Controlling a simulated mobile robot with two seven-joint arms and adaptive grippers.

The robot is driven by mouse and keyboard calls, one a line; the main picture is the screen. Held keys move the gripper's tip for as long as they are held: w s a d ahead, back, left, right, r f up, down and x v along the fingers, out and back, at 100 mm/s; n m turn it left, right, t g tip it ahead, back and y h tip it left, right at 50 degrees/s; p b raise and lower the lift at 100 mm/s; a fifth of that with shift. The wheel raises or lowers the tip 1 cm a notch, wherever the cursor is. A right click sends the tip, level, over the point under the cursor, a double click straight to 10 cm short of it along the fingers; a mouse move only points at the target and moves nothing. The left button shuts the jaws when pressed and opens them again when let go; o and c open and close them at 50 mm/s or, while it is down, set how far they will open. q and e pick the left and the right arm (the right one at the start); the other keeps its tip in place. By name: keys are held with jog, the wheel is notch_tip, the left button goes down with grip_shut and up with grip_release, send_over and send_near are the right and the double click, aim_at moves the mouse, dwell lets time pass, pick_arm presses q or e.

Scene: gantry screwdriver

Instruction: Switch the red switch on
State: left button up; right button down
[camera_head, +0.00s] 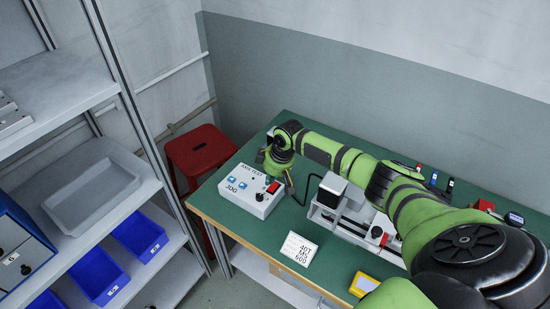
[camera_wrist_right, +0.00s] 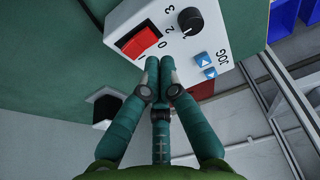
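The red switch (camera_wrist_right: 138,41) is a rocker in a black frame on a white control box (camera_head: 248,194), with 0 and 1 marked beside it. In the head view the switch (camera_head: 273,187) is a small red spot at the box's right end. My right gripper (camera_head: 272,163) is over the box's far side. My left gripper is out of view.
The box stands on a green table (camera_head: 240,228) and also carries a black knob (camera_wrist_right: 190,20) and blue buttons (camera_wrist_right: 206,62). A white-grey device (camera_head: 345,195), a card (camera_head: 298,249) and a yellow object (camera_head: 362,284) are on the table. A red stool (camera_head: 200,150) and shelves are left.

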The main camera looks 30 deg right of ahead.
jog(key=shift+s+a+r, duration=0.15)
jog(key=shift+s+r, duration=0.05)
jog(key=shift+r, duration=0.75)
pick_arm(q)
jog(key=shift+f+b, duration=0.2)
jog(key=shift+b, duration=0.7)
pick_arm(e)
jog(key=a+v, duration=0.1)
jog(key=v, duration=0.8)
jog(key=shift+s, duration=0.3)
jog(key=shift+d, duration=0.1)
pick_arm(q)
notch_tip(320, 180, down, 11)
jog(key=b, duration=1)
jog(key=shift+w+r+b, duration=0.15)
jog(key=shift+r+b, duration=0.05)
jog(key=shift+b, duration=0.1)
pick_arm(e)
jog(key=shift+w+d+r+t+h, duration=0.3)
jog(key=shift+d+h, duration=0.2)
jog(key=shift+h, duration=0.1)
jog(key=shift+f, duration=0.15)
